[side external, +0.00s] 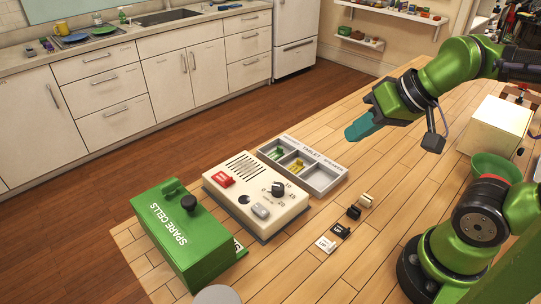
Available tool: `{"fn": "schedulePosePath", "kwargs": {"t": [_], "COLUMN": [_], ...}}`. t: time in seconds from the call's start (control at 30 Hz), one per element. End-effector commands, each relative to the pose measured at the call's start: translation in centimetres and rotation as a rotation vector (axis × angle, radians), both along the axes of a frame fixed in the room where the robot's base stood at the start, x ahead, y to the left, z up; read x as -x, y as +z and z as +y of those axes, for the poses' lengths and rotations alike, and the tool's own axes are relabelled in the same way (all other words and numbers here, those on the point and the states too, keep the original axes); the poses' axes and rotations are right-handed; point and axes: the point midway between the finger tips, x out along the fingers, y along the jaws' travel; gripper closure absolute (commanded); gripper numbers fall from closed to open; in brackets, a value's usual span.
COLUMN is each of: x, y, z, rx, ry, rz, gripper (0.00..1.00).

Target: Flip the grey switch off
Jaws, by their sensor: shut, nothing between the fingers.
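A cream control panel (233,199) lies on the wooden table. The grey switch (261,211) is a small rocker near its front edge, lower right of the panel's middle. I cannot tell which way it is tipped. A red switch (222,180) and a black dial (278,189) with numbers around it are on the same panel. My gripper (358,131), with teal fingers, is shut and empty. It is in the air up and to the right of the panel, apart from the switch.
A green box (185,235) marked SPARE CELLS stands left of the panel. A grey divided tray (324,181) with green and yellow pieces lies behind it. Several small black and cream blocks (340,231) lie to the right. A green bowl (495,167) sits near my arm.

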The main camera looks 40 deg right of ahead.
Motion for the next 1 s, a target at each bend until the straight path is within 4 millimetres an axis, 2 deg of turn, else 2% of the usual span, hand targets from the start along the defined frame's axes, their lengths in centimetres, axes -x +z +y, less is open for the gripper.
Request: {"fn": "schedulePosePath", "kwargs": {"t": [0.17,0.47,0.8,1.0], "x": [-1.0,-6.2,-11.9,-14.1], "y": [-1.2,-2.1,-4.5,-4.7], "z": [1.3,5.8,12.0,13.8], "rx": [0.009,0.092,0.228,0.282], "ry": [0.057,0.225,0.359,0.362], "rz": [0.075,0.278,0.498,0.563], "gripper": [1.00,1.00,1.00,1.00]}}
